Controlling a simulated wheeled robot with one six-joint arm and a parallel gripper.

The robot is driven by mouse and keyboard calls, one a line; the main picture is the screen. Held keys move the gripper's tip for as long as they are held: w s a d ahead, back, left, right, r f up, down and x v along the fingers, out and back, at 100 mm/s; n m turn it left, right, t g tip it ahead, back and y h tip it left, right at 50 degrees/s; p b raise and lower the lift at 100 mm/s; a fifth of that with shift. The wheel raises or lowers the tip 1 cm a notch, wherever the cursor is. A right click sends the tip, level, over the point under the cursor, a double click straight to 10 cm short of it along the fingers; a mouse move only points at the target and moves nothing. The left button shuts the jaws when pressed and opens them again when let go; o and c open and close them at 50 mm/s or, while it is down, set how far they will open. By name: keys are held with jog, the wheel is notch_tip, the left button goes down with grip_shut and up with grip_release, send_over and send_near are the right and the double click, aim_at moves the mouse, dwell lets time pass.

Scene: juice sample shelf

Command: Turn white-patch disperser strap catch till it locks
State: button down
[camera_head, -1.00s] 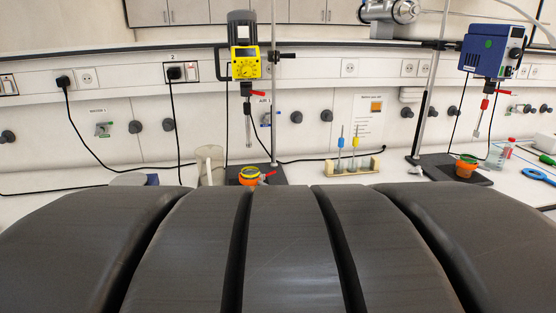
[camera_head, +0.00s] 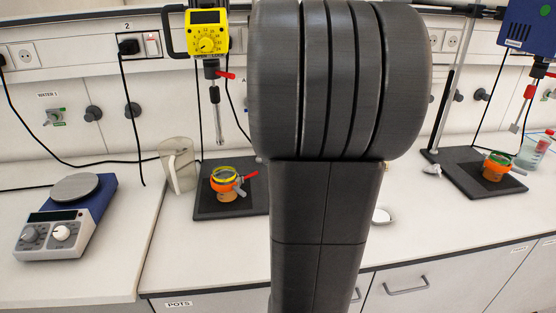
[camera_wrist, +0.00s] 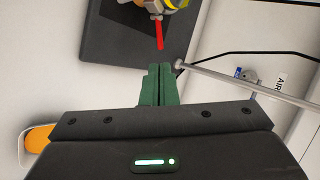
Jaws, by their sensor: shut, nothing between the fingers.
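A yellow disperser (camera_head: 207,35) hangs over a dark base plate (camera_head: 203,208) left of my arm. On the plate stands a cup in an orange strap (camera_head: 222,180) with a yellow ring and a red catch lever (camera_head: 243,180). In the wrist view the red lever (camera_wrist: 159,33) points down the picture. My gripper (camera_wrist: 157,70) has its green fingers shut and empty, just below the lever tip, with a gap showing. A blue disperser (camera_head: 525,28) stands far right, over another orange-strapped cup (camera_head: 494,170). My arm hides the gripper in the head view.
A metal stand rod (camera_wrist: 245,85) runs right of my fingers. A clear jug (camera_head: 180,165) stands left of the plate, and a hotplate (camera_head: 65,215) further left. An orange round thing (camera_wrist: 38,138) shows lower left in the wrist view. The bench front is clear.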

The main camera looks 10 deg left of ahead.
aim_at(253, 174)
jog(key=x, duration=1.1)
jog(key=shift+f+p, duration=0.1)
jog(key=shift+p, duration=0.2)
jog(key=shift+w+f+n+g+y+b, duration=0.15)
jog(key=shift+w+n+g+y+b, duration=0.3)
jog(key=shift+n+b, duration=0.4)
jog(key=shift+w+f+n+g+b, duration=0.1)
jog(key=shift+n+g+b, duration=0.25)
jog(key=shift+b, duration=0.4)
jog(key=shift+w+a+n+g+y+b, duration=0.15)
jog(key=shift+w+n+g+y+b, duration=0.25)
jog(key=shift+n+g+b, duration=0.3)
jog(key=n+g, duration=0.1)
jog(key=a+n+g, duration=0.1)
jog(key=n, duration=0.1)
jog(key=w+n+g+y+p, duration=0.1)
jog(key=shift+w+a+r+n+g, duration=0.1)
jog(key=shift+a+r+n+g, duration=0.05)
jog(key=shift+r+n+g, duration=0.2)
jog(key=shift+w+a+f+n+g+p, duration=0.15)
jog(key=shift+a+n+g+p, duration=0.2)
jog(key=shift+n+g, duration=0.55)
jog(key=shift+w+a+n, duration=0.1)
jog(key=shift+a+n, duration=0.05)
jog(key=shift+n, duration=0.1)
jog(key=shift+a, duration=0.15)
